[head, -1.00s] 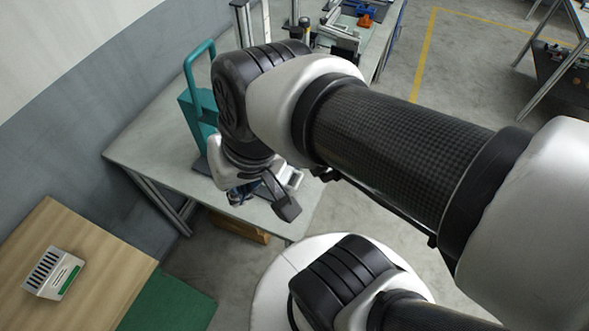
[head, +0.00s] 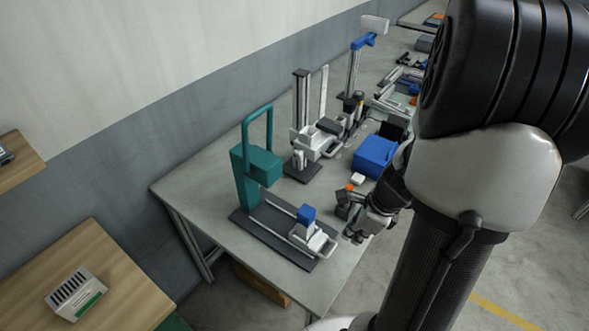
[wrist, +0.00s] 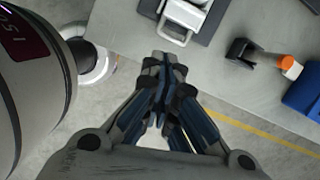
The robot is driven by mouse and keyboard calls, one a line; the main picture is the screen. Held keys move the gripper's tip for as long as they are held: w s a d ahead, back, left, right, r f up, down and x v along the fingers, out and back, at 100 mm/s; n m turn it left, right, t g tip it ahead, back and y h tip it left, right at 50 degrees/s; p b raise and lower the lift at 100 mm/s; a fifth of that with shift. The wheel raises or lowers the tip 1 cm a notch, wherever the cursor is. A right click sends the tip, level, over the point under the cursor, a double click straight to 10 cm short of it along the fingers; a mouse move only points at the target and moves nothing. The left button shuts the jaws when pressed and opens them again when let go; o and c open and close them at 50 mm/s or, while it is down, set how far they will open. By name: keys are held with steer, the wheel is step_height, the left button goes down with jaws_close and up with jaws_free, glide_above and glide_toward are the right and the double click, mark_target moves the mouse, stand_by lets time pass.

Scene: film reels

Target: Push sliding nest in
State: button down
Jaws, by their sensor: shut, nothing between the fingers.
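The sliding nest (head: 307,239) is a pale carriage with a blue block (head: 306,214) on top and a loop handle at its front end. It sits at the near end of two rails on a dark base plate (head: 262,229), out from under the teal press (head: 258,168). In the wrist view the nest's handle (wrist: 177,38) shows at the top. My gripper (head: 348,238) is close to the right of the handle, over the table's front edge. In the wrist view its fingertips (wrist: 164,58) are shut together and empty, just below the handle, with a small apparent gap.
A blue box (head: 375,156) and a small black and orange item (wrist: 262,55) lie to the right on the grey table (head: 207,180). Another fixture (head: 305,140) stands behind the press. A wooden table (head: 100,265) with a slotted box is at left.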

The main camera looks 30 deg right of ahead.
steer(key=s+d+f+m, duration=0.2)
steer(key=s+d+f, duration=0.1)
steer(key=d+f, duration=0.1)
steer(key=b+x, duration=0.7)
steer(key=x, duration=0.3)
steer(key=shift+d+f, duration=0.1)
steer(key=shift+f, duration=0.2)
steer(key=w, duration=0.1)
steer(key=w+a, duration=0.1)
steer(key=w, duration=0.1)
steer(key=shift+a, duration=0.1)
steer(key=shift+w+a, duration=0.1)
steer(key=shift+w, duration=0.15)
